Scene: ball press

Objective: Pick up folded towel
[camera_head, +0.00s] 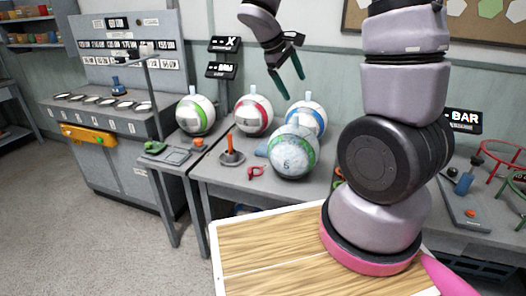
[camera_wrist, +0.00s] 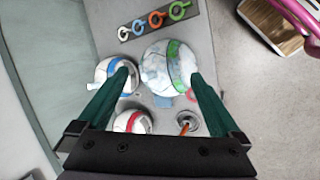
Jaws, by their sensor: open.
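A small blue folded cloth, which looks like the folded towel (camera_head: 262,152), lies on the grey bench, partly hidden by the large ball with a green band and a 5 (camera_head: 291,158). In the wrist view a blue patch (camera_wrist: 163,101) shows beside the green-banded ball (camera_wrist: 165,60), between my fingers; it looks like the same towel. My gripper (camera_head: 294,86) has dark green fingers, spread apart and empty, above the bench and the balls. In the wrist view my gripper (camera_wrist: 161,74) points down over the balls, with nothing between the fingers at their height.
White balls with green (camera_head: 196,115), red (camera_head: 253,116) and blue (camera_head: 308,120) bands stand behind. An orange-handled stand (camera_head: 231,150) and a red tool (camera_head: 256,171) are nearby. A wood-topped table (camera_head: 270,255) is in front. Rings lie on a dark strip (camera_wrist: 155,20).

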